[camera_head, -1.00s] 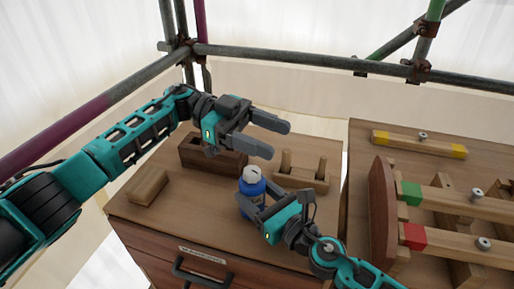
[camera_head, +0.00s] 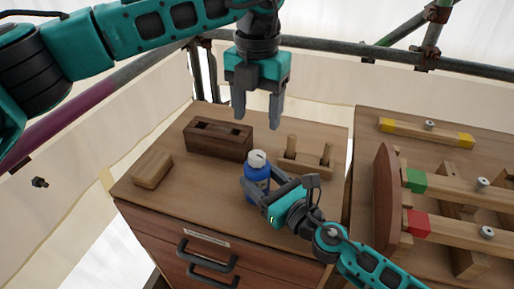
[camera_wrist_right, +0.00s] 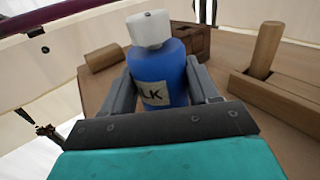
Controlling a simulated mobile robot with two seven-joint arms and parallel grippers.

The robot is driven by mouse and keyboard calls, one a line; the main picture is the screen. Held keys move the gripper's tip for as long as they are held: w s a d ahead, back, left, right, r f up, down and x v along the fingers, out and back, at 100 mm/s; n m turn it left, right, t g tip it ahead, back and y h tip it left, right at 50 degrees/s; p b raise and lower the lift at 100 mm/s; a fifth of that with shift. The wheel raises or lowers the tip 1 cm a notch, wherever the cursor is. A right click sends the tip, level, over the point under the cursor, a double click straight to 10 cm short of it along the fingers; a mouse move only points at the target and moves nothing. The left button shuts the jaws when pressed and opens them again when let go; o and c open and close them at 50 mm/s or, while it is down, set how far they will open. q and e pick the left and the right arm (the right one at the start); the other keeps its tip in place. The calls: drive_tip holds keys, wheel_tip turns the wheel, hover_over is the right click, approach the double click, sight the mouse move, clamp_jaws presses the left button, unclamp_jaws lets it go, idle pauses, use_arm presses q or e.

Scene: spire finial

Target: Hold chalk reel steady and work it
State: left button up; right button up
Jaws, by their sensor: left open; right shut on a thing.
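The chalk reel (camera_head: 257,172) is a blue bottle-like body with a white cap, standing upright on the wooden cabinet top. It also shows in the right wrist view (camera_wrist_right: 172,75), with a pale label reading "LK" partly hidden by a finger. My right gripper (camera_head: 256,190) is shut on the blue body, one finger on each side. My left gripper (camera_head: 257,116) is open and empty, fingers pointing down, above and behind the white cap, apart from it.
A dark wooden block with slots (camera_head: 218,139) stands behind left, a small wood block (camera_head: 152,169) at the left. A two-peg wooden rack (camera_head: 307,158) is close behind right. Beams with green and red marks (camera_head: 450,190) lie on the right table. Scaffold tubes (camera_head: 400,62) run behind.

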sight(257, 155)
use_arm(q)
wheel_tip(257, 155, down, 10)
drive_tip(key=shift+r, duration=0.25)
drive_tip(key=shift+c, duration=0.2)
drive_tip(key=c, duration=1)
drive_tip(key=shift+m, duration=0.3)
